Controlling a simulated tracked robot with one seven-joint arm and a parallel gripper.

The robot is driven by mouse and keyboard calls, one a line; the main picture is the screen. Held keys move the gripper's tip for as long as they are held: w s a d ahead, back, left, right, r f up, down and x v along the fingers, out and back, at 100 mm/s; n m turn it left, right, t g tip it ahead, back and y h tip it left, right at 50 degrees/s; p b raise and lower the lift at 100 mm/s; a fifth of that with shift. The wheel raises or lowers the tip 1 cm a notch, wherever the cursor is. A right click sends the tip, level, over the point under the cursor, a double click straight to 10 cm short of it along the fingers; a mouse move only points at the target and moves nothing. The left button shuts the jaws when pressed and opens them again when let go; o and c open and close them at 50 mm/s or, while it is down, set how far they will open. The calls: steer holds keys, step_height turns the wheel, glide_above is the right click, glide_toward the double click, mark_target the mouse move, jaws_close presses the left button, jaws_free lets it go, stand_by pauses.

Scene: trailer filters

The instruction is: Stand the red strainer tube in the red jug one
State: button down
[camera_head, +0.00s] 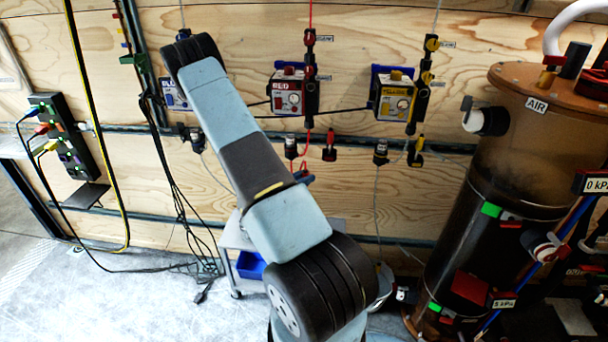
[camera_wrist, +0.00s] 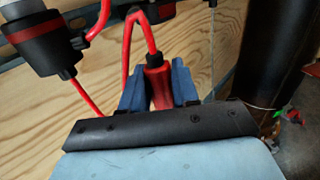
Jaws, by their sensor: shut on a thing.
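In the wrist view, my gripper (camera_wrist: 158,84) has its blue fingers on both sides of a red tube-like piece (camera_wrist: 157,80) and is shut on it. A red hose loops up from its top; I take this piece for the red strainer tube. Its lower end is hidden behind the dark gripper body. In the head view, my gripper (camera_head: 304,177) shows only as a small blue part beside my arm, below the red-labelled wall unit (camera_head: 288,97). I cannot make out the red jug in either view.
A black cylinder with a red band (camera_wrist: 42,42) is close at upper left in the wrist view. A yellow-labelled unit (camera_head: 394,97) hangs to the right. A large brown tank (camera_head: 520,150) stands at right. A pale cart (camera_head: 232,238) with a blue bin (camera_head: 251,265) stands behind my arm.

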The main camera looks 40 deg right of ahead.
steer(key=shift+f, duration=5.65)
steer(key=c, duration=0.8)
jaws_free()
steer(key=shift+o, duration=0.2)
steer(key=w+a, duration=0.1)
steer(key=a, duration=1.2)
steer(key=shift+a, duration=0.4)
steer(key=shift+w, duration=0.1)
